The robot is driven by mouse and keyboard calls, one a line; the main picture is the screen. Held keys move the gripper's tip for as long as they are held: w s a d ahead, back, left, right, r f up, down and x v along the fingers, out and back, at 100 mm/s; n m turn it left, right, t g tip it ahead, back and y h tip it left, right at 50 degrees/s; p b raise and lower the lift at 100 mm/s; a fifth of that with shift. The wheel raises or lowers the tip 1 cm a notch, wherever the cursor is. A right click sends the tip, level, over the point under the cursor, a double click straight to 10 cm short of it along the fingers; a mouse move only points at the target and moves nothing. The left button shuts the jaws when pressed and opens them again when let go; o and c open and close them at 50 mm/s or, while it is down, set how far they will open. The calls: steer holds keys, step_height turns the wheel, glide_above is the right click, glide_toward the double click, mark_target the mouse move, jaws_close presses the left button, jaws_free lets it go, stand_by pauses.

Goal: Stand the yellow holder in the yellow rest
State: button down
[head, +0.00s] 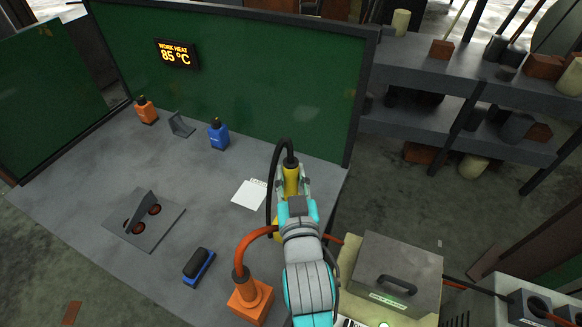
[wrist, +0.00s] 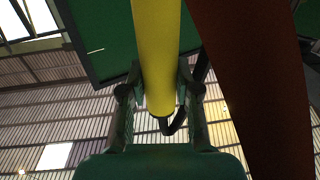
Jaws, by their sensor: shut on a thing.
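The yellow holder (head: 291,178) is a yellow cylinder with a black cable looping from its top. My gripper (head: 294,192) is shut on it near the right end of the grey table. In the wrist view the holder (wrist: 156,45) runs between the two fingers of my gripper (wrist: 158,98). A yellow piece (head: 277,236) shows just left of my wrist in the head view. It may be the yellow rest, but my arm hides most of it, and I cannot tell whether the holder touches it.
An orange rest (head: 248,304) with an orange holder (head: 239,272) and cable stands left of my arm. A blue-and-black block (head: 198,266), white papers (head: 249,193) and a grey plate (head: 128,236) lie on the table. A grey lidded box (head: 399,264) is at right. A dark red shape (wrist: 255,80) fills the wrist view's right.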

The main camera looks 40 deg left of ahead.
steer(key=shift+f, duration=3.35)
steer(key=c, duration=0.7)
jaws_free()
steer(key=shift+c, duration=0.2)
steer(key=v, duration=1.2)
